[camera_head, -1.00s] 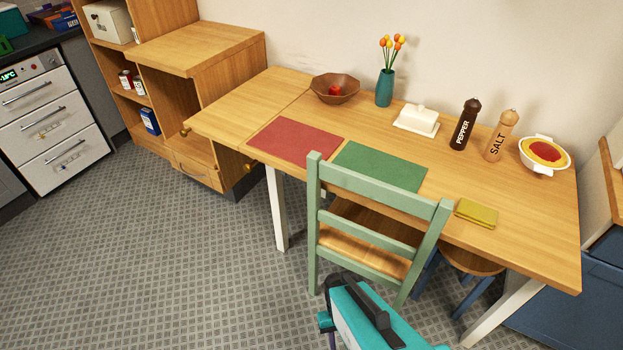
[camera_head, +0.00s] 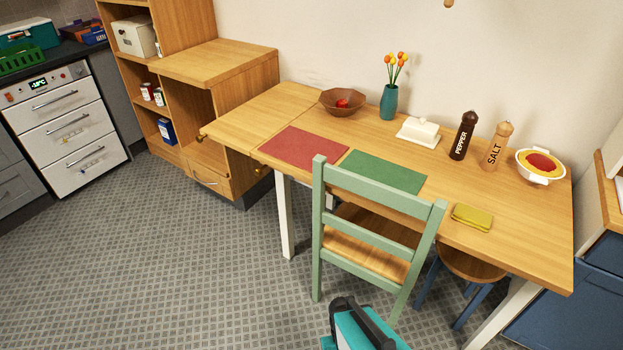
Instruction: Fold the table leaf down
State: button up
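The table leaf (camera_head: 248,122) is the left end of the wooden dining table (camera_head: 520,228). It is up, level with the tabletop, with a seam between them. A round wooden knob (camera_head: 201,136) shows at its front left corner, and another knob (camera_head: 258,169) shows under the front edge near the seam. The leaf's top looks bare. A teal and black part of my own arm shows at the bottom edge, in front of the chair. My gripper's fingers are not visible.
A green chair (camera_head: 375,222) and a stool (camera_head: 470,265) stand at the table's front. A red mat (camera_head: 303,147) lies right of the seam, with a wooden bowl (camera_head: 342,102) behind. A wooden cabinet (camera_head: 225,63) stands close behind the leaf. The floor at front left is clear.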

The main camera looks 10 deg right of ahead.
aim_at(243, 130)
jog(key=u, duration=0.1)
jog(key=i, duration=0.95)
jog(key=z, duration=0.15)
jog(key=k, duration=0.95)
jog(key=u, duration=0.15)
jog(key=i, duration=0.9)
